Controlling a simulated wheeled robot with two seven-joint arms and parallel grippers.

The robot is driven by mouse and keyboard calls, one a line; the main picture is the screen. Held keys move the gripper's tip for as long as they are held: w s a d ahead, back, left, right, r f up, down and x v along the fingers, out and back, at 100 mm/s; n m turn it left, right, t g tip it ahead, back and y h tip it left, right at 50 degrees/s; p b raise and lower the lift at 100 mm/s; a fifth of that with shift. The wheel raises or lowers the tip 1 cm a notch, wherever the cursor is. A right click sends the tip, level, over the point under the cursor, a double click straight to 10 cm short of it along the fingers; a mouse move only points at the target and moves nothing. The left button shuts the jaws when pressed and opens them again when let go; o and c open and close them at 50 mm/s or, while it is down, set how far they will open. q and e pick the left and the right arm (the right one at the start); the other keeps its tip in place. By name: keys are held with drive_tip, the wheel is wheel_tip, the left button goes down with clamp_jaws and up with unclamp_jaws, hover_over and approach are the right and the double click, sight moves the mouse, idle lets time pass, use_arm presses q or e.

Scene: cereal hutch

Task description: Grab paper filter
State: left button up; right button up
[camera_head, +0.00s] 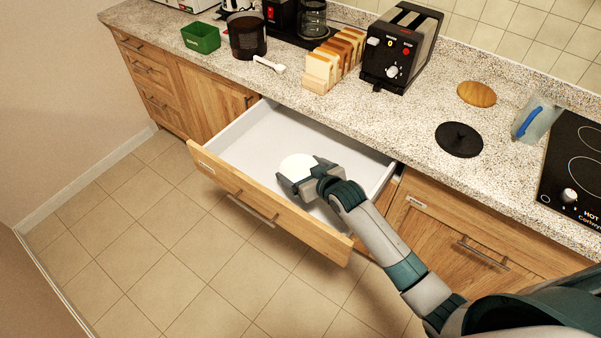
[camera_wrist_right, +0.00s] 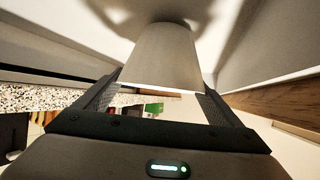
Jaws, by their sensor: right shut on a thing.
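The paper filter (camera_head: 297,166) is white and round in the head view, low over the open drawer (camera_head: 262,136). My right gripper (camera_head: 305,182) is at the filter's near side, inside the drawer space. In the right wrist view the pale filter (camera_wrist_right: 160,58) stands between the two fingers of the right gripper (camera_wrist_right: 158,98), which are closed on its sides. Whether the filter touches the drawer floor is hard to tell. My left gripper is not in view.
The drawer's wooden front (camera_head: 265,207) stands out over the tiled floor. The drawer's left part is empty.

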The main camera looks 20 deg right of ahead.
drive_tip(key=s+d+r+b, duration=0.3)
drive_tip(key=s+d+r, duration=0.4)
drive_tip(key=d+r, duration=0.2)
drive_tip(key=shift+s+r+b, duration=0.3)
drive_tip(key=shift+s+r, duration=0.05)
drive_tip(key=shift+r, duration=0.15)
